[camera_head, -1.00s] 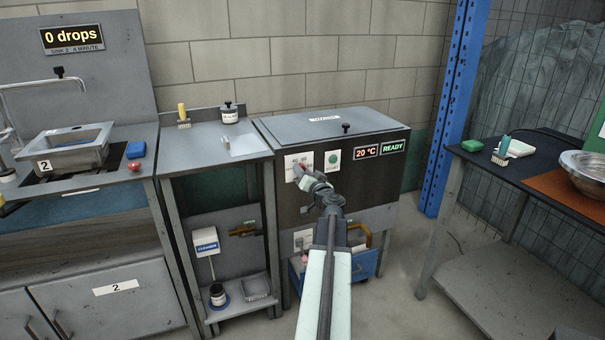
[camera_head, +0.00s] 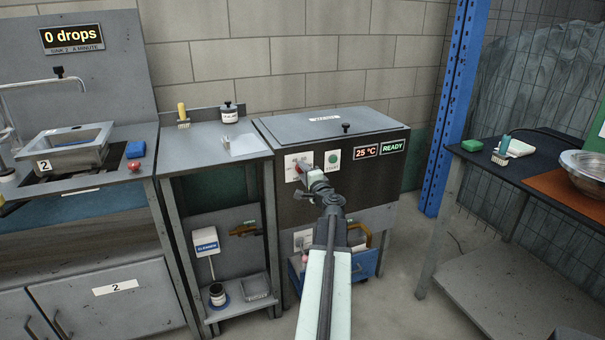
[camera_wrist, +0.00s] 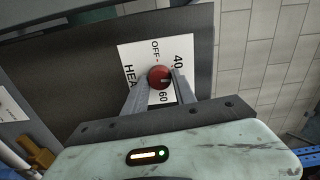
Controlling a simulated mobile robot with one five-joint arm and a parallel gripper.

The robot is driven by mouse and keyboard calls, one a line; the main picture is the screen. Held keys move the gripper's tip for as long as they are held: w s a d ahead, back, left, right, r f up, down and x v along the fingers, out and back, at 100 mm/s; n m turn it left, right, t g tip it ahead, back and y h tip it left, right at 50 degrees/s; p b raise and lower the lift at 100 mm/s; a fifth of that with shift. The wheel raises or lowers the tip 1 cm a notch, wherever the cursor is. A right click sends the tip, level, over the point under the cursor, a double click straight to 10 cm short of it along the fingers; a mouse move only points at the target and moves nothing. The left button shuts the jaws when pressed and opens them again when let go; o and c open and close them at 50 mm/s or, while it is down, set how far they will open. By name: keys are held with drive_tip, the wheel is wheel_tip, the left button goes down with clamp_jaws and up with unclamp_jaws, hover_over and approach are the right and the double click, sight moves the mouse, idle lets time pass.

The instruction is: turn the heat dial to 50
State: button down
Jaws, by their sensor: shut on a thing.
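The heat dial is a round red knob (camera_wrist: 159,77) on a white plate (camera_wrist: 143,58) marked OFF, 40, 60 and HEA in the wrist view. The wrist view is rolled, so the lettering stands tilted. My gripper (camera_wrist: 160,88) is shut on the knob, one finger at each side. In the head view my gripper (camera_head: 303,172) reaches the plate on the front of the grey machine (camera_head: 290,205), and the knob is mostly hidden behind it. The temperature display (camera_head: 366,151) reads 25 °C.
A green READY sign (camera_head: 392,146) and a green button (camera_head: 332,157) sit right of the dial. A black lid knob (camera_head: 346,128) is on top. The steel table (camera_head: 215,150) adjoins the left side.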

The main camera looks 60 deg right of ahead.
drive_tip(key=shift+w+m, duration=0.15)
drive_tip(key=shift+m, duration=2.05)
drive_tip(key=c, duration=1)
unclamp_jaws()
drive_tip(key=v, duration=0.8)
drive_tip(key=shift+w, duration=0.1)
